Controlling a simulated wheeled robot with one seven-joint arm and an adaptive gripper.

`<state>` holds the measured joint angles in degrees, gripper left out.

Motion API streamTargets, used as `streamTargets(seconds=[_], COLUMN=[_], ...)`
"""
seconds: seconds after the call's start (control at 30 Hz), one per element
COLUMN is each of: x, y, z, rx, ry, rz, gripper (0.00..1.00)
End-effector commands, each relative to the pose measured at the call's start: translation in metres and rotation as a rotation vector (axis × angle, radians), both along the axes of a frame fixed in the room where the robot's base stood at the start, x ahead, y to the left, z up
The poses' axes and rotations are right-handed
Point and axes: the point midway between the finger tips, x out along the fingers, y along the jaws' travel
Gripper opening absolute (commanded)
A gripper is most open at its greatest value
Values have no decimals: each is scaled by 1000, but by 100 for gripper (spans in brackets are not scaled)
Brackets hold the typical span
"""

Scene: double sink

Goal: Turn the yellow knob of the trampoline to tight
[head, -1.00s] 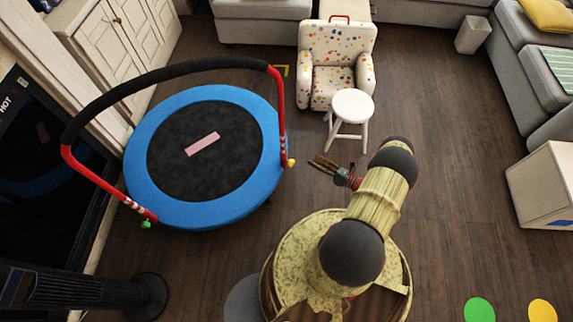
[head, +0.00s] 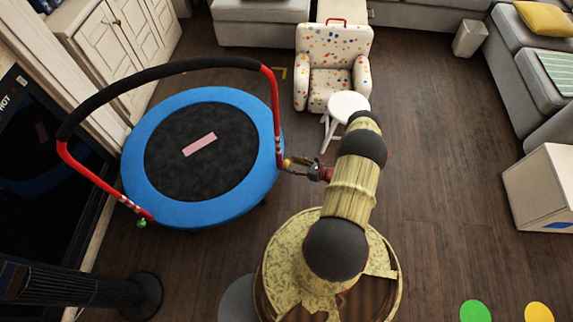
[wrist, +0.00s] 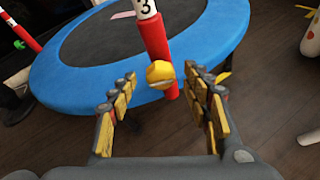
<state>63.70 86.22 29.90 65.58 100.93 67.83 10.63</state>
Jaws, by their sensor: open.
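The trampoline has a blue rim (head: 205,215), a black mat and a black-padded handle on red posts. The yellow knob (head: 287,163) is on the right red post (head: 277,120), near the rim. In the wrist view the knob (wrist: 161,74) shows in front of the red post (wrist: 158,45), just beyond and between my fingertips. My gripper (head: 297,165) is open, and its fingertips (wrist: 160,80) stand left and right of the knob. I see no clear contact. A green knob (head: 141,223) is on the left post.
A white stool (head: 346,105) and a dotted armchair (head: 332,60) stand behind my arm. A dark fan (head: 75,295) is at the lower left. A white box (head: 540,190) is at the right.

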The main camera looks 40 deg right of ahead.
Motion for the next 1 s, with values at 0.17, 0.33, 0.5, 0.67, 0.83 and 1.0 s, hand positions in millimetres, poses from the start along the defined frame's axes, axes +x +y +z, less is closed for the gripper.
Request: streamTargets(seconds=[0.17, 0.33, 0.5, 0.67, 0.83, 1.0], x=[23, 33, 35, 35, 35, 34], y=[6, 9, 9, 9, 9, 9], z=[-11, -14, -14, -14, -14, -14], rx=[0, 0, 1, 1, 1, 1], ry=[-1, -1, -1, -1, -1, -1], rz=[1, 0, -1, -1, -1, -1], gripper=[49, 49, 49, 47, 37, 27])
